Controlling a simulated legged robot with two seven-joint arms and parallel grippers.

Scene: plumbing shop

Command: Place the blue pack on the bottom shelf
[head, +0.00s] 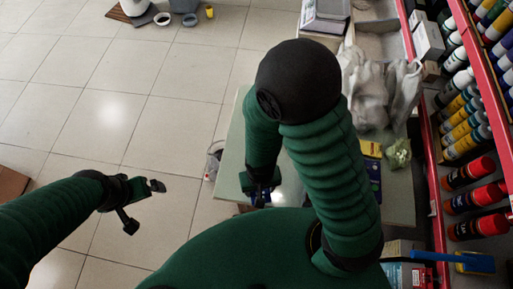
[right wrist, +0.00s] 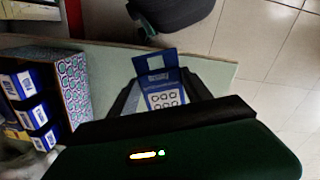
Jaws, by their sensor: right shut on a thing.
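The blue pack (right wrist: 160,88), with a white panel of ring pictures, is between the fingers of my right gripper (right wrist: 161,80) in the right wrist view. The gripper is shut on it, above a pale green surface (right wrist: 215,68). In the head view my right gripper (head: 260,188) hangs over the left part of this surface (head: 233,135), and the pack is mostly hidden. My left gripper (head: 146,206) is open and empty above the tiled floor. I cannot tell which level is the bottom shelf.
A patterned box (right wrist: 74,85) with several blue-and-white packs (right wrist: 18,84) stands at the left in the right wrist view. In the head view, a red-edged rack (head: 425,150) of spray cans (head: 470,173) runs along the right. Pale gloves (head: 370,95) lie at the back.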

